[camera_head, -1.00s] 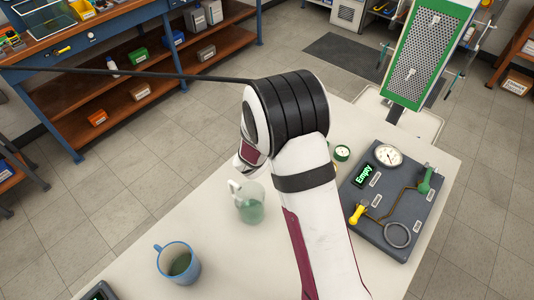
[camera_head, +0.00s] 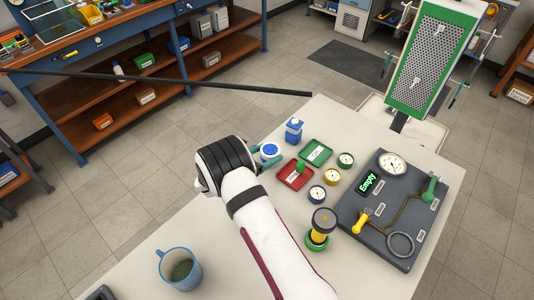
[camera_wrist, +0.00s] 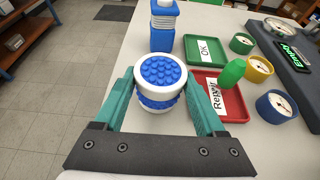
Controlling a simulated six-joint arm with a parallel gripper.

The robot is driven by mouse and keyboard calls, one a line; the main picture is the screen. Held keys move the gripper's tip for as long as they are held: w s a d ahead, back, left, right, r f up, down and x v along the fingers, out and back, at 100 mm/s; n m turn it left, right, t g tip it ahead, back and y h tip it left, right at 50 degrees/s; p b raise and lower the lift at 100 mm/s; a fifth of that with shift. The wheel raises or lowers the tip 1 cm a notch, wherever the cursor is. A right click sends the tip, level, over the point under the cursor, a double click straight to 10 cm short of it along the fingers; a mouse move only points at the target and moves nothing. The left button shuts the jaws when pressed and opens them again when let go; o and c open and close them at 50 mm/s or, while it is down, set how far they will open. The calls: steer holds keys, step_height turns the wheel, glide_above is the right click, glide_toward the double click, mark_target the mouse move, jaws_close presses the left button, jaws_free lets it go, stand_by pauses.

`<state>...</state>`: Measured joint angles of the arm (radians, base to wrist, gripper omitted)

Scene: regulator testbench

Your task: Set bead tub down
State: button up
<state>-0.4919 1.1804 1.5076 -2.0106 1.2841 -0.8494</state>
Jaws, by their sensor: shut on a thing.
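The bead tub (camera_wrist: 161,82) is a short white cylinder with blue beads on top and a blue band around its side. My gripper (camera_wrist: 160,92) is shut on it, with a teal finger on each side. The tub looks upright. In the head view the tub (camera_head: 269,151) and my gripper (camera_head: 264,158) are at the left edge of the white table (camera_head: 240,255). I cannot tell whether the tub's base touches the table.
A blue bottle (camera_wrist: 164,28) stands just beyond the tub. To its right lie a green OK tray (camera_wrist: 206,52) and a red Repair tray (camera_wrist: 232,110) with a green object. Several gauges (camera_head: 317,194), a grey test panel (camera_head: 400,205) and a blue mug (camera_head: 180,269) are also on the table.

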mark_target(267, 152)
steer(key=o, duration=1.4)
steer(key=shift+f, duration=0.15)
steer(key=shift+a+r, duration=0.1)
steer(key=shift+r, duration=0.15)
steer(key=v, duration=0.3)
steer(key=shift+r, duration=0.35)
steer(key=s+d+r+m+g+h, duration=0.1)
steer(key=s+d+r+m+g, duration=0.35)
steer(key=r, duration=0.65)
steer(key=s+d+r+m+g+y, duration=0.1)
steer(key=s+d+r+m+g, duration=0.2)
steer(key=s+m, duration=0.35)
steer(key=s+d+r+m+g+y, duration=0.1)
steer(key=s+d+r+m, duration=0.1)
steer(key=s+d+m, duration=0.5)
steer(key=s+a+m+y, duration=0.3)
steer(key=s+m, duration=0.2)
steer(key=s, duration=0.2)
steer(key=s+a+r+m+y, duration=0.1)
steer(key=s+a+m+y, duration=0.2)
steer(key=s, duration=0.3)
steer(key=s+a+m+g+y, duration=0.1)
steer(key=s+a+m+y, duration=0.3)
steer(key=s+m, duration=0.2)
steer(key=shift+s+r+m, duration=0.25)
steer(key=shift+s+m, duration=0.05)
steer(key=shift+s, duration=0.55)
